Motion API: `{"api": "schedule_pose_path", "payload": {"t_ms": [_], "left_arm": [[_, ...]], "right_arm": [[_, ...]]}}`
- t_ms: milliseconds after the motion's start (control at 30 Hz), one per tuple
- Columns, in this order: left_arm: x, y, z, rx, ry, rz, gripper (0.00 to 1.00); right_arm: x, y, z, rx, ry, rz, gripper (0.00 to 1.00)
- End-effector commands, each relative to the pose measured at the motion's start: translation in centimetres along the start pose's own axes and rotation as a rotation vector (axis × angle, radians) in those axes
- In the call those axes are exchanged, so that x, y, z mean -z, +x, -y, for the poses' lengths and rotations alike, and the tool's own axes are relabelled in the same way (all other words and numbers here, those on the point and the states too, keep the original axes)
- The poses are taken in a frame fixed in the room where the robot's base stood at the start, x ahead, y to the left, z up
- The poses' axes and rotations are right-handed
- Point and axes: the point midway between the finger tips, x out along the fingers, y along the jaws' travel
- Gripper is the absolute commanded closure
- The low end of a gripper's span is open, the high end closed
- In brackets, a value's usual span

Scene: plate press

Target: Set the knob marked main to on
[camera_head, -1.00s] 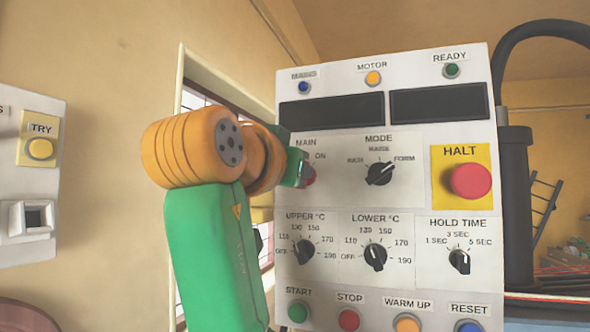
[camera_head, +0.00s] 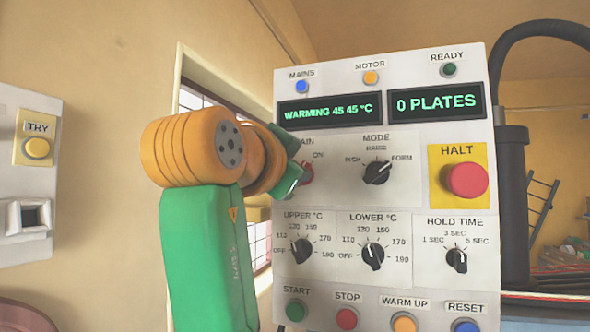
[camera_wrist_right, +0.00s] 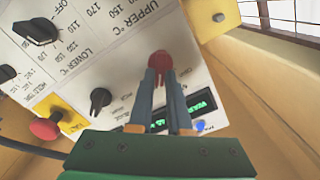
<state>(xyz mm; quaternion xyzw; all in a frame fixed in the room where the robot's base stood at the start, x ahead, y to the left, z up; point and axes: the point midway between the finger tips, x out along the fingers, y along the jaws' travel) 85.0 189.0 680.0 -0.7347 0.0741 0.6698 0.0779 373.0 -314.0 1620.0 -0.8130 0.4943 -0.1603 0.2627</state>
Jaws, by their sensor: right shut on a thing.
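The red main knob (camera_head: 307,174) is on the white control panel (camera_head: 330,210), beneath the partly covered MAIN label. ON is printed at its upper right. My right gripper (camera_wrist_right: 161,78) is shut on the red knob (camera_wrist_right: 159,60) in the right wrist view, one finger on each side. In the head view the green and orange right arm stands in front of the panel's left edge and hides part of the gripper. The blue MAINS lamp (camera_head: 302,86) is lit. The displays read WARMING 45 45 °C (camera_head: 331,110) and 0 PLATES (camera_head: 436,103). My left gripper is not in view.
The black mode knob (camera_head: 376,173) and red HALT button (camera_head: 467,180) are to the right. The upper (camera_head: 301,251), lower (camera_head: 373,256) and hold time (camera_head: 457,260) knobs sit below. A TRY button box (camera_head: 38,148) is at far left.

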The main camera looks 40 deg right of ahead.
Motion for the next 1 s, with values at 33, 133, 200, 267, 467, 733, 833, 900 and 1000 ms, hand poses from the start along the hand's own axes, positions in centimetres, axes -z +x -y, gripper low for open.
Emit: {"api": "schedule_pose_path", "payload": {"t_ms": [33,133,200,267,467,733,833,900,1000], "left_arm": [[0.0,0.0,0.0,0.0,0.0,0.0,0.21],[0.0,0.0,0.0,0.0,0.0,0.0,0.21],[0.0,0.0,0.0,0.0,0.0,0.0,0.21],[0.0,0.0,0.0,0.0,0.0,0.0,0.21],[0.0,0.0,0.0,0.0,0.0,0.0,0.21],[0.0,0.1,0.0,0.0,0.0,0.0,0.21],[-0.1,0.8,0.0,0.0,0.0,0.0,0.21],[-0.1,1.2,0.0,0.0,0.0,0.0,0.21],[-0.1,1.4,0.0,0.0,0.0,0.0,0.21]], "right_arm": [[-0.1,0.0,0.0,-0.001,0.002,0.002,1.0],[-0.1,0.0,0.0,-0.001,0.002,0.002,1.0],[-0.1,0.0,0.0,-0.001,0.002,0.002,1.0],[-0.1,0.0,0.0,-0.001,0.002,0.002,1.0],[-0.1,0.0,0.0,-0.001,0.001,0.002,0.54],[-0.1,-0.3,0.0,0.001,0.001,0.001,0.54],[-0.2,-1.9,-0.1,0.004,0.001,0.0,0.54],[-0.2,-3.6,-0.1,0.004,0.0,0.0,0.54],[-0.2,-5.5,-0.1,0.003,0.0,0.001,0.54]]}}
